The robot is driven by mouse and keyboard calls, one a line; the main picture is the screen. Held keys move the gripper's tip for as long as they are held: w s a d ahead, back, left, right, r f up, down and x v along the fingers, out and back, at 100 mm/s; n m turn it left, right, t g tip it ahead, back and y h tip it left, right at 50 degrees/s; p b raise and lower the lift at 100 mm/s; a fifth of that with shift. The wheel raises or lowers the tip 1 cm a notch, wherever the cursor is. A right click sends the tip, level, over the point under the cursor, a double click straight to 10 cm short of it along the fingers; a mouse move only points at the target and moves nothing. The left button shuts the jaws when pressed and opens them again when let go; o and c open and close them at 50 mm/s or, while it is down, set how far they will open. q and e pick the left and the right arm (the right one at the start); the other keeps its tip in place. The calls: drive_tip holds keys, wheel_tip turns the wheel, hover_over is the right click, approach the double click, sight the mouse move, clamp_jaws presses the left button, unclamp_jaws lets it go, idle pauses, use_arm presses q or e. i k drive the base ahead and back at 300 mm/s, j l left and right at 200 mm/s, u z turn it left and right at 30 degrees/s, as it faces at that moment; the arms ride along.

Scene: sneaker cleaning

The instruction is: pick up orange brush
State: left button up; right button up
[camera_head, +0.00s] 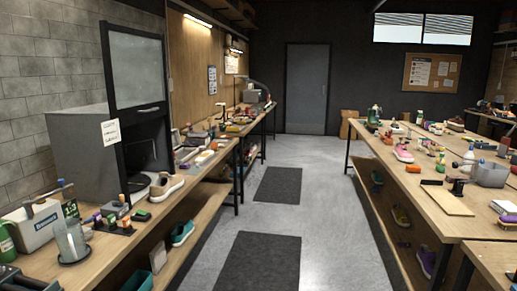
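Neither of my grippers shows in the head view. I cannot pick out the orange brush for certain. A small orange item (233,128) lies on the far part of the left bench (160,209), too small to tell what it is. Several small items with orange or red parts also stand on the right table (420,198), near a pink shoe (403,154). Their shapes are too small to read.
A grey cabinet (85,150) with a raised glass door (135,68) stands on the left bench beside a beige sneaker (166,186). A clear floor aisle with dark mats (262,262) runs between the benches to a closed door (306,88). Shoes sit on lower shelves.

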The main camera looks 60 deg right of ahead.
sight(214, 144)
drive_tip(key=z, duration=1.75)
